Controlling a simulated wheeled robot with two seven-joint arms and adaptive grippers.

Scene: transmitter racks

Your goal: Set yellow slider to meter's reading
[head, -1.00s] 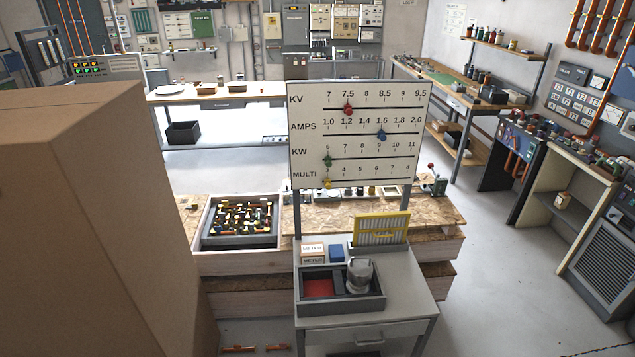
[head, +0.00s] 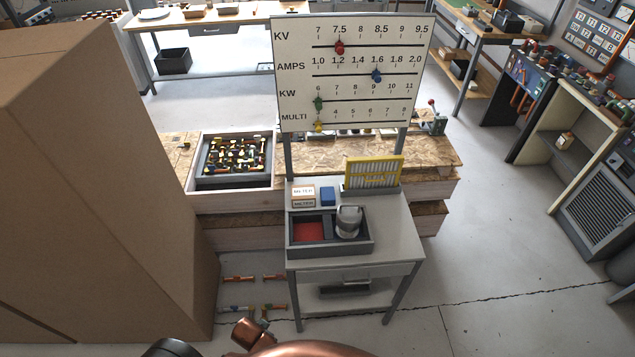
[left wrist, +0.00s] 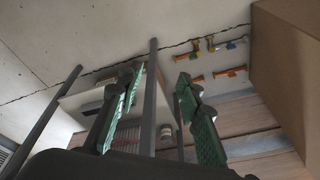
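The white slider board (head: 356,65) stands upright above a small grey table. The yellow slider (head: 319,126) sits at the left end of the bottom row, marked MULTI. The red slider (head: 340,47) is near 7.5 on KV, the blue slider (head: 376,76) near 1.6 on AMPS, and the green slider (head: 319,103) near 6 on KW. No meter reading is legible. My left gripper (left wrist: 158,95) shows in the left wrist view, its green-padded fingers spread and empty, away from the sliders. My right gripper is not visible.
The grey table (head: 385,240) holds a dark tray (head: 318,249) with a grey rounded device (head: 348,222), and a yellow rack (head: 373,173). A large brown box (head: 110,190) blocks the left. Pipe pieces (head: 252,308) lie on the floor. Floor at right is clear.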

